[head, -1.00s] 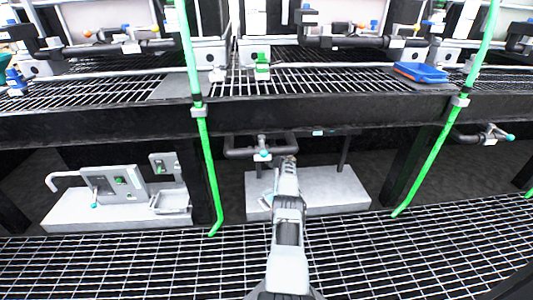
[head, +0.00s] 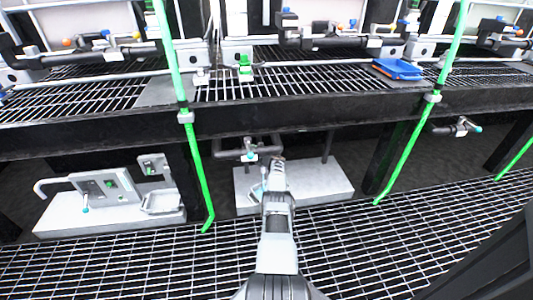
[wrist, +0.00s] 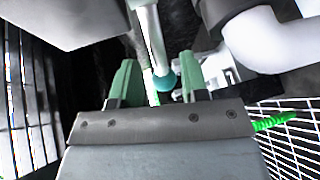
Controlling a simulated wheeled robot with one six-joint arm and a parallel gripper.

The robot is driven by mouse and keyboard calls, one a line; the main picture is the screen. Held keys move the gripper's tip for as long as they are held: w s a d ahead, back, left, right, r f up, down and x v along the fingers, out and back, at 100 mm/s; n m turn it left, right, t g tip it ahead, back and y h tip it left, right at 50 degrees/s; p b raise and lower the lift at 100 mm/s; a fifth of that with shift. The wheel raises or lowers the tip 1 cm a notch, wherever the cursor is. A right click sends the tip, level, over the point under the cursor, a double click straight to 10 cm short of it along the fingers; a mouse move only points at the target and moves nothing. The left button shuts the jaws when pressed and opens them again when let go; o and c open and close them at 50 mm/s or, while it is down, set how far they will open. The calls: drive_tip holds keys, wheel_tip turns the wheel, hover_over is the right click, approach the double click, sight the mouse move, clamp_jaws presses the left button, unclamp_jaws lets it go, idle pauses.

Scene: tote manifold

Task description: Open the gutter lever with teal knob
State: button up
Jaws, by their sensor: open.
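A silver lever (wrist: 149,35) ending in a round teal knob (wrist: 165,81) hangs down in the wrist view. My gripper (wrist: 158,78) is open, and its two green-grey fingers stand on either side of the knob in the picture. I cannot tell whether either finger touches it. In the head view a small teal knob (head: 250,157) shows on a valve of the dark pipe (head: 232,153) under the bench, just left of my arm's end. My gripper's fingers are not clear in the head view.
A pale slab (head: 325,182) lies behind my arm. Green upright pipes (head: 193,165) (head: 402,155) stand on both sides. A panel with its own teal-tipped lever (head: 85,209) is at left; another teal-tipped valve (head: 476,128) is at right. A white pipe (wrist: 265,42) is close on the right in the wrist view.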

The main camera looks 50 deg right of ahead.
drive_tip(key=p+v, duration=1.1)
drive_tip(key=p, duration=0.3)
drive_tip(key=shift+s+a+f, duration=0.1)
drive_tip(key=shift+s+a, duration=0.05)
